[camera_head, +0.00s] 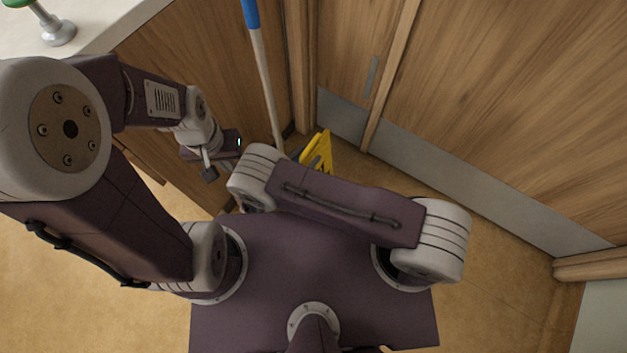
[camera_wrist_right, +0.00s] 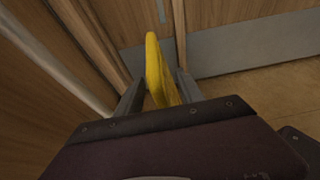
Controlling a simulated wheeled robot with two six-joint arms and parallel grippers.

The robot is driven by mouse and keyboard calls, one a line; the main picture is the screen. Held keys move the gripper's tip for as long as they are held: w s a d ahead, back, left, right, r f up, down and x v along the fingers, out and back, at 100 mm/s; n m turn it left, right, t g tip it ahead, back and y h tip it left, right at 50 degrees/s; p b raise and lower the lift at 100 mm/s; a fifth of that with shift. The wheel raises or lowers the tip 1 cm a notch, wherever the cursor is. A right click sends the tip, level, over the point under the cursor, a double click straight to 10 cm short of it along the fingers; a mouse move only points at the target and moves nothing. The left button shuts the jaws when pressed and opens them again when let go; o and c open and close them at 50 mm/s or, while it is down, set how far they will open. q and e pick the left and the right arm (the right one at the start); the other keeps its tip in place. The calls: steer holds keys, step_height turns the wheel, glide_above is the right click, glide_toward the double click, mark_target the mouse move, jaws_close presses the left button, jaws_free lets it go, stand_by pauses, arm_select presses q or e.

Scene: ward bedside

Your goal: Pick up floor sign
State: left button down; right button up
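The yellow floor sign (camera_head: 318,150) stands on the floor near the wooden door, partly hidden behind my right arm in the head view. In the right wrist view the yellow sign (camera_wrist_right: 157,68) rises between the two grey fingers of my right gripper (camera_wrist_right: 161,78). The fingers are spread to either side of it, with narrow gaps showing; I see no firm grip. The sign's lower part is hidden by the gripper body. My left gripper (camera_head: 209,163) is beside the wooden cabinet, away from the sign; its finger opening is unclear.
A mop or broom handle with a blue top (camera_head: 261,75) leans close to the sign, by the cabinet (camera_head: 215,50). A pale counter (camera_head: 100,15) holds a green-topped metal object (camera_head: 57,30) at upper left. Wooden doors (camera_head: 510,90) close off the back. Floor at right is clear.

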jaws_close()
stand_by(1.3)
